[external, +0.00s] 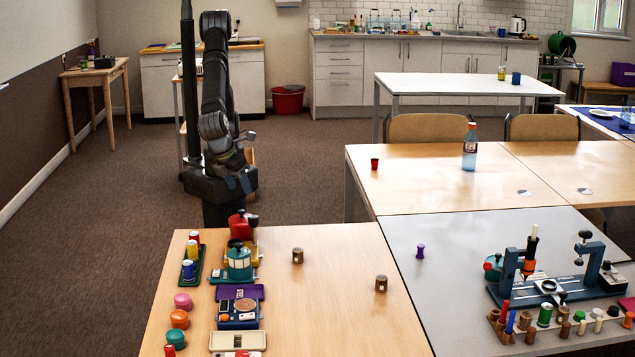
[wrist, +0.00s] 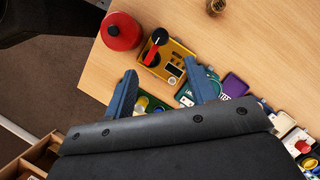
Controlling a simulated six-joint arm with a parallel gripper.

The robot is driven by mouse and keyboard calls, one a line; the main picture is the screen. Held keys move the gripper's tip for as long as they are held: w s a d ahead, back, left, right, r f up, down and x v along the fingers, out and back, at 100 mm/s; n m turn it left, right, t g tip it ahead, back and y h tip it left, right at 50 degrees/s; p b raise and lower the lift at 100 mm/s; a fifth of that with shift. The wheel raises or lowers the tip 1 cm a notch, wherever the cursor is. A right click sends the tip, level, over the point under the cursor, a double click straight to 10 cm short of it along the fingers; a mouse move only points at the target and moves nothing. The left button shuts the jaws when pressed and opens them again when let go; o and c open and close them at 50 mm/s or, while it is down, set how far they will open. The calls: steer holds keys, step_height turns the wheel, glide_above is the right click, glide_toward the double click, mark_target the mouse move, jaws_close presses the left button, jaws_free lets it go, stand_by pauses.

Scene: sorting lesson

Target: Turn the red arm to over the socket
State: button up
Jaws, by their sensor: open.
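The red arm (wrist: 153,53) lies across a yellow base in the wrist view, with a black knob at its upper end. A round white-and-dark fitting (wrist: 172,80) sits on the same base, to the lower right of the arm; I cannot tell for sure whether it is the socket. The arm points away from this fitting. My gripper (wrist: 160,68) is open and empty, its two blue fingers apart, with the yellow base showing beyond and between them. In the external view my gripper (external: 238,186) hangs beyond the table's far left end; the red arm is not clear there.
A red rounded object (wrist: 122,31) stands close left of the yellow base; a red piece (external: 243,226) shows in the external view. A green device (external: 239,264), a tray of coloured cylinders (external: 191,262) and a purple case (external: 240,292) crowd nearby. Wood right of the brown cylinder (external: 298,256) is mostly clear.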

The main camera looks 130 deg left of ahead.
mark_target(253, 217)
steer(key=v, duration=0.5)
stand_by(0.4)
steer(key=x, duration=1.7)
steer(key=shift+a+f, duration=0.1)
steer(key=shift+f, duration=0.1)
